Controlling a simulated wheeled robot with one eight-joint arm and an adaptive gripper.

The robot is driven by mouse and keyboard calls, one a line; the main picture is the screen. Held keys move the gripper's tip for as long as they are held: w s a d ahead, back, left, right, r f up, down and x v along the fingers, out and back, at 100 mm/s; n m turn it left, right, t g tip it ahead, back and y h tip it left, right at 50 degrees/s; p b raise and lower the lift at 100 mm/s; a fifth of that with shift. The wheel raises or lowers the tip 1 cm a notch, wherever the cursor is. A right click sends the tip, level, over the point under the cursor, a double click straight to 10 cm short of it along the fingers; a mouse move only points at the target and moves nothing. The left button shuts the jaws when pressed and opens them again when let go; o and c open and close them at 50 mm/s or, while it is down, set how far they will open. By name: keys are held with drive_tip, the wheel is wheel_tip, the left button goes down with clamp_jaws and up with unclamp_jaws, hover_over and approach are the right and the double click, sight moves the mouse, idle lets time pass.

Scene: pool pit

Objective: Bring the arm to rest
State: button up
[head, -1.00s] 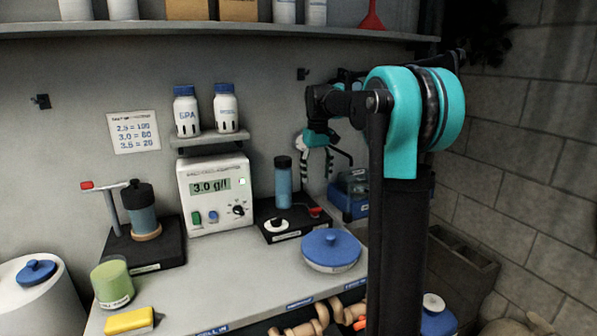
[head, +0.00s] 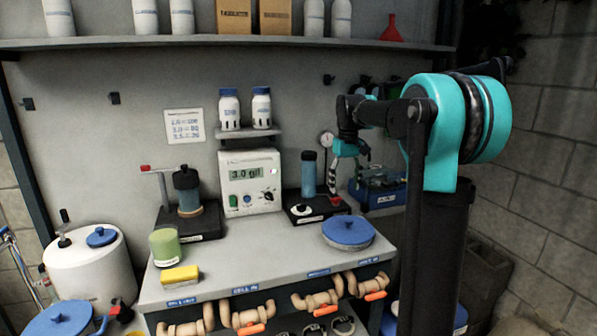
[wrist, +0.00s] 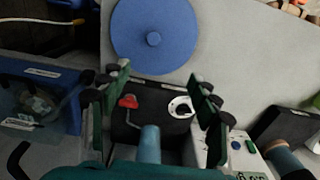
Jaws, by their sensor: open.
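My gripper (head: 350,160) hangs from my raised arm over the back right of the bench in the head view. In the wrist view, my gripper (wrist: 160,105) has its two fingers wide apart with nothing between them touching. Below it in that view are a blue cylinder (wrist: 149,145) on a black base (wrist: 150,104) and a round blue lid (wrist: 155,35). In the head view the blue cylinder (head: 309,175) stands upright on its base, left of the gripper.
The grey bench (head: 270,258) carries a meter reading 3.0 (head: 250,182), a second black stand (head: 188,222), a green-topped cup (head: 165,246) and a yellow sponge (head: 180,278). A blue toolbox (head: 378,190) sits right of the gripper. A shelf (head: 240,42) runs above.

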drive_tip(key=s+d+f+m+t, duration=0.1)
drive_tip(key=s+d+f+t, duration=0.1)
drive_tip(key=s+f, duration=1)
drive_tip(key=s+d+f+m+t, duration=0.2)
drive_tip(key=s+f, duration=1.1)
drive_tip(key=s, duration=0.5)
drive_tip(key=shift+m, duration=0.3)
